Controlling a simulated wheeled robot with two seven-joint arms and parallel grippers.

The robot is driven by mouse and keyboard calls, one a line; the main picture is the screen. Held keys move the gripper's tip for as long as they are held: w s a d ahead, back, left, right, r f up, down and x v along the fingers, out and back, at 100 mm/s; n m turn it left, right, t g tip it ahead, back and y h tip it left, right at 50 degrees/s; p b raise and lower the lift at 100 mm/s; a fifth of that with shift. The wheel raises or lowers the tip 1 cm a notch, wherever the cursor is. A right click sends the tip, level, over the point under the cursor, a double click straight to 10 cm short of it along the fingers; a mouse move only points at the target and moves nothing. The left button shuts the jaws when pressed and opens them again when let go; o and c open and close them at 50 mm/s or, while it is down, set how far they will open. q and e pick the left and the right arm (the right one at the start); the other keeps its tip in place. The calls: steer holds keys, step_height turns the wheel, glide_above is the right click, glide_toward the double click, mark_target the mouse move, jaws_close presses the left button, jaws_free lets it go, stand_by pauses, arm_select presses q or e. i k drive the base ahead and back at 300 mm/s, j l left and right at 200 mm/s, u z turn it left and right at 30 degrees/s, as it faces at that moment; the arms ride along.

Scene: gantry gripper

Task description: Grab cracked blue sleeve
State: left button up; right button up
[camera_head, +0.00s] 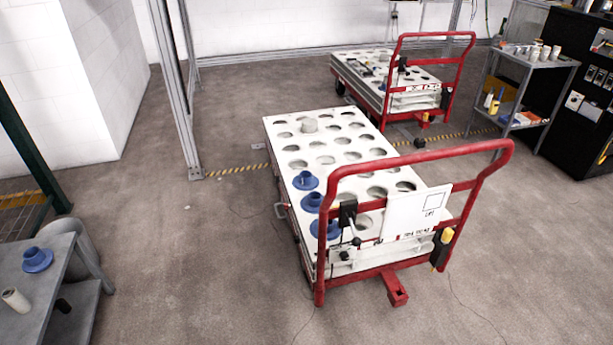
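Several blue sleeves with wide flanges are in view. On the near cart's white holed top, one blue sleeve (305,181) sits in the left row, a second blue sleeve (312,202) is just nearer, and a third blue sleeve (327,229) is partly behind the red handle. Another blue sleeve (37,259) stands on the grey table at the lower left. I cannot tell from here which sleeve is cracked. Neither of my grippers shows in this view.
The near cart (268,133) has a red push handle (420,157) on its right side. A second cart (350,85) stands behind it. A grey table (62,250) is at left, with a bin (82,238) behind it. A shelf trolley (530,62) is at right. Floor between is open.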

mark_target(305, 180)
steer(key=i+j+z, duration=0.1)
steer(key=i+j, duration=0.6)
steer(key=i+j+z, duration=0.15)
steer(key=i+j, duration=0.2)
steer(key=i+j+z, duration=0.1)
steer(key=i+j, duration=0.25)
steer(key=i+j+z, duration=0.1)
steer(key=i+j, duration=0.2)
steer(key=j, duration=0.15)
steer(key=i+j, duration=0.3)
steer(key=j, duration=0.15)
steer(key=i+j+z, duration=0.15)
steer(key=i+j, duration=0.15)
steer(key=j, duration=0.15)
steer(key=i+j+z, duration=0.1)
steer(key=i+j, duration=0.2)
steer(key=j, duration=0.2)
